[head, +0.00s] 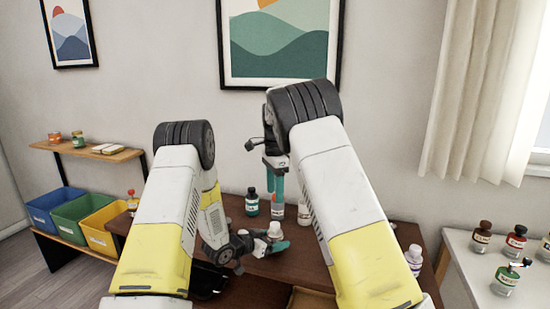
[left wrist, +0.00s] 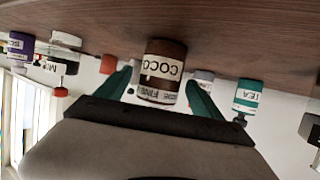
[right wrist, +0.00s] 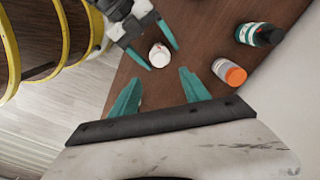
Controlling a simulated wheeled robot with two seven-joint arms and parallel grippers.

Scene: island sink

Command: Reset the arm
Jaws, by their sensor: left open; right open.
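My left gripper (head: 268,242) is low over the dark wooden table, its teal fingers apart. A white-capped container (head: 274,230) is at its fingertips; the right wrist view shows the white cap (right wrist: 159,55) between the two open fingers. In the left wrist view, which is upside down, a brown jar labelled COCO (left wrist: 163,70) appears between the fingers (left wrist: 160,95); contact cannot be told. My right gripper (head: 276,180) points down above the table, higher than the left one. Its teal fingers (right wrist: 160,90) are open with nothing between them.
A teal bottle (head: 251,203), an orange-capped bottle (right wrist: 229,72) and a white bottle (head: 304,212) stand near the grippers. Blue, green and yellow bins (head: 102,232) are left; a white table (head: 462,260) with several bottles is right.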

